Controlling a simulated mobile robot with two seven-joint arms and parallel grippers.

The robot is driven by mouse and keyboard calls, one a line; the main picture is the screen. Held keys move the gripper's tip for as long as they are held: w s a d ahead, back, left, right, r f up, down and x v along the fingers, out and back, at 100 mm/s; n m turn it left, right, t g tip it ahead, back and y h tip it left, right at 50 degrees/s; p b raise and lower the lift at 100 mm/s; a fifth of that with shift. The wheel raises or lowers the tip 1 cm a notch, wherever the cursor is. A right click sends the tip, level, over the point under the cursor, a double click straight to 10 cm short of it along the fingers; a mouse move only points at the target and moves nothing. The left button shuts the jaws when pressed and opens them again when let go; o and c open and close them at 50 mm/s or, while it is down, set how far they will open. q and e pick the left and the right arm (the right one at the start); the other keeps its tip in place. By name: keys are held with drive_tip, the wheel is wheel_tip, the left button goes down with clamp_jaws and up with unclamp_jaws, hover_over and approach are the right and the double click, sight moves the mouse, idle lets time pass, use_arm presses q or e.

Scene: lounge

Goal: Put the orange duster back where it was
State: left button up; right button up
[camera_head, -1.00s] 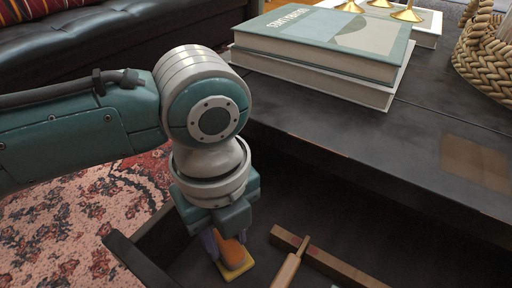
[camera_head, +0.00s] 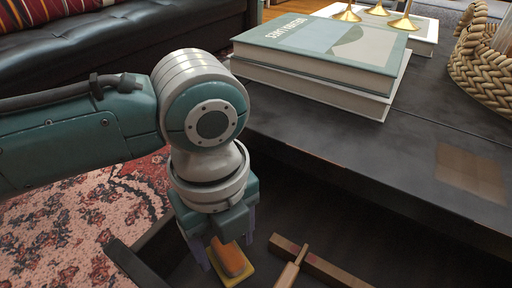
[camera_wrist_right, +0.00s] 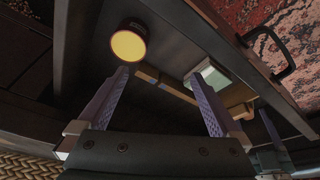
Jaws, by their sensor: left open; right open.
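The orange duster (camera_head: 231,260), an orange block on a yellow base, lies in the open drawer (camera_head: 125,262) under the dark table. My left gripper (camera_head: 224,246) points down over it, with its purple fingers spread apart on either side of the duster and clear of it. Part of the duster's top is hidden by the gripper. My right gripper (camera_wrist_right: 158,98) shows only in the right wrist view, open and empty, facing the drawer.
A wooden bar (camera_head: 318,262) and a wooden-handled tool (camera_head: 290,270) lie right of the duster. A round yellow-topped object (camera_wrist_right: 128,45) and a pale block (camera_wrist_right: 212,76) show in the wrist view. Books (camera_head: 320,50) and a woven basket (camera_head: 485,60) stand on the table (camera_head: 390,140).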

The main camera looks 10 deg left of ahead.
sight(226, 249)
use_arm(q)
wheel_tip(226, 249, up, 11)
drive_tip(key=p, duration=0.7)
drive_tip(key=s+d+n+t+h, duration=0.1)
drive_tip(key=s+d+n+h, duration=0.25)
drive_tip(key=s+n, duration=0.4)
drive_tip(key=s+a+r+n+t+y, duration=0.1)
drive_tip(key=s+a+n, duration=0.1)
drive_tip(key=a+n, duration=0.4)
drive_tip(key=s+a+r+n+t+y, duration=0.1)
drive_tip(key=s+a+n+y, duration=0.1)
drive_tip(key=a+n, duration=0.4)
drive_tip(key=n, duration=0.5)
drive_tip(key=shift+s+a+r+t, duration=0.3)
drive_tip(key=shift+s+a, duration=0.1)
